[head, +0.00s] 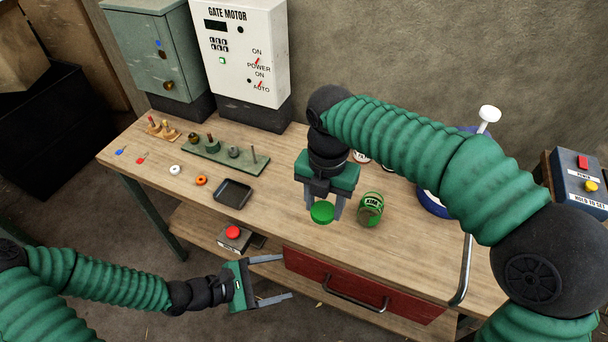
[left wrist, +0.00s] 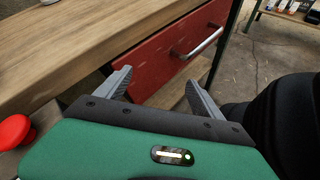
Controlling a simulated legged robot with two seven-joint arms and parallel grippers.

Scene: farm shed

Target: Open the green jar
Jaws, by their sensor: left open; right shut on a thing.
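The green jar (head: 370,209) stands on the workbench with a label on its side, right of my right gripper. A green round lid (head: 321,212) is between the fingers of my right gripper (head: 323,208), apart from the jar and to its left. The right gripper points down and is shut on the lid. My left gripper (head: 273,281) is open and empty in front of the bench, near the red drawer; its open fingers (left wrist: 160,85) also show in the left wrist view.
The red drawer (head: 330,283) has a metal handle. A black tray (head: 233,194), a peg board (head: 225,157) and small rings lie on the bench's left. A red button box (head: 234,238) is below the front edge. A blue round thing (head: 432,205) is partly hidden by my right arm.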

